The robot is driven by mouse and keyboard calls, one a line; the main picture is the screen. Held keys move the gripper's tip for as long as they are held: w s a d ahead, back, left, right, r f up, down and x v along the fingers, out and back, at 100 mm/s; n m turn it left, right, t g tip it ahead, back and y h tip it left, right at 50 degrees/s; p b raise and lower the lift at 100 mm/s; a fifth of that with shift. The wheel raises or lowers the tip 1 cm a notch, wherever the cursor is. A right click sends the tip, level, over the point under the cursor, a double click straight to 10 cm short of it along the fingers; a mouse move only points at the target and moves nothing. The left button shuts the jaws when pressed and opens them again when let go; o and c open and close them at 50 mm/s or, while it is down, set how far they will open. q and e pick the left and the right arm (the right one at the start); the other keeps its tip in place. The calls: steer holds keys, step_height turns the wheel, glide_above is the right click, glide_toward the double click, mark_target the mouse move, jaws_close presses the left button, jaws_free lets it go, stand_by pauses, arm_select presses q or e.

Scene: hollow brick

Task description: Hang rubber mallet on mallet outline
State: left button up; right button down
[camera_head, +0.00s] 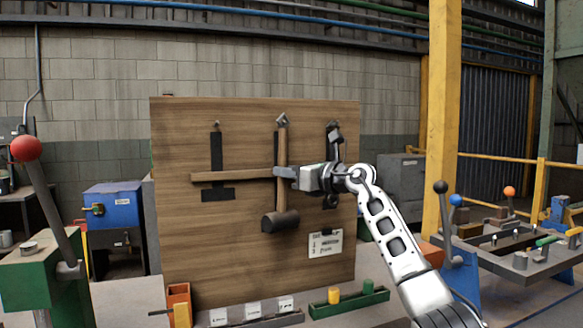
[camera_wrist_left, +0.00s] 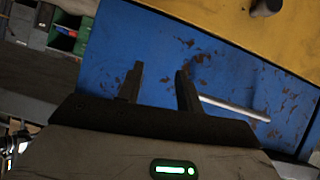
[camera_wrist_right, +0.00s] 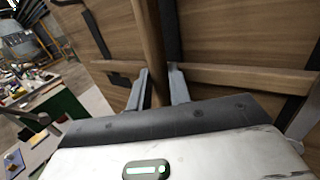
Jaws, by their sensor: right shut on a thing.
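The rubber mallet, with a wooden handle and dark head (camera_head: 280,220), is upright, head down, before the board (camera_head: 180,250). My right gripper (camera_head: 280,172) is shut on its handle, which also shows between the fingers in the right wrist view (camera_wrist_right: 154,45). The handle top overlaps the middle hook (camera_head: 282,119); I cannot tell whether it is hooked. A dark strip (camera_head: 276,148) shows behind the handle. A dark inverted-T outline (camera_head: 217,155) is bare at left, under its own hook. My left gripper (camera_wrist_left: 160,72) is open and empty, in its wrist view only.
A wooden rail (camera_head: 232,176) crosses the board. A label card (camera_head: 325,243) is low on the board. A green tray (camera_head: 348,303) stands below. The left wrist view shows a worn blue surface (camera_wrist_left: 230,75).

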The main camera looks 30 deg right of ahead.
steer(key=shift+w+d+r, duration=0.1)
steer(key=shift+w+d, duration=0.1)
steer(key=shift+d, duration=0.05)
steer(key=c, duration=1.4)
jaws_free()
steer(key=shift+o, duration=0.3)
steer(key=shift+s+d+f, duration=0.15)
steer(key=shift+s+f, duration=0.1)
steer(key=shift+f, duration=0.15)
steer(key=shift+o, duration=0.7)
steer(key=shift+s+d+f+b, duration=0.1)
steer(key=shift+s+f+b, duration=0.15)
steer(key=shift+s+b, duration=0.1)
arm_select(q)
steer(key=shift+w+d+f+b, duration=0.15)
steer(key=shift+f+b, duration=0.4)
steer(key=shift+b, duration=0.55)
steer(key=shift+w+d+f+b, duration=0.15)
steer(key=shift+f+b, duration=0.4)
steer(key=shift+b, duration=0.55)
arm_select(e)
steer(key=v, duration=1.5)
steer(key=shift+a+r, duration=0.3)
steer(key=shift+r, duration=0.2)
arm_select(q)
steer(key=shift+a, duration=0.1)
